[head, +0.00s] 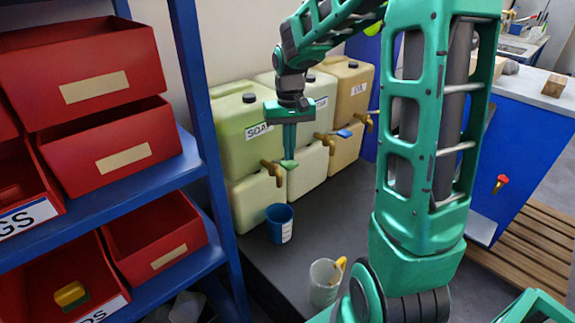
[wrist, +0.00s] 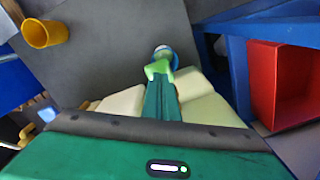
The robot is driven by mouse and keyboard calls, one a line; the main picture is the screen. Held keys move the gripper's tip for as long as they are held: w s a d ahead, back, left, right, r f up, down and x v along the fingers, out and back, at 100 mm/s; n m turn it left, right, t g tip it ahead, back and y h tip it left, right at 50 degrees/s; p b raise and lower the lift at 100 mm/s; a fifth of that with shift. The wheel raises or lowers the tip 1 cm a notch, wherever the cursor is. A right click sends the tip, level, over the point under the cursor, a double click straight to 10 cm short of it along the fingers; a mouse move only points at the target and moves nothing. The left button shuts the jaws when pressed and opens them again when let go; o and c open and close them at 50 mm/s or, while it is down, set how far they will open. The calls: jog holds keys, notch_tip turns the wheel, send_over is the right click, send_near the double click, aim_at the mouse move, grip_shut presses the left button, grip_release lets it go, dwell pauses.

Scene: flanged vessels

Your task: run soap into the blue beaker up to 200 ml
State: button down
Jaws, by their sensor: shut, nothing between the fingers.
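The pale green soap container (head: 232,160) stands at the back left, its label reading SOAP. Its brass tap (head: 271,171) points out at the front. The blue beaker (head: 279,225) stands upright on the dark surface below this tap; its contents cannot be seen. My gripper (head: 289,163) is shut and empty, pointing down beside the tap, above the beaker. In the wrist view, my fingers (wrist: 161,75) partly cover the beaker's blue rim (wrist: 164,50). Light green shows at the fingertips; I cannot tell whether they touch the tap's lever.
More containers (head: 348,90) with taps stand to the right, one tap with a blue lever (head: 344,133). A pale mug (head: 324,283) with a yellow handle stands nearer. A blue shelf (head: 195,100) with red bins (head: 110,150) is at left. Dark surface lies bare between beaker and mug.

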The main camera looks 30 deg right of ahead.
aim_at(289, 165)
jog(key=shift+f, duration=1.4)
dwell(6.6)
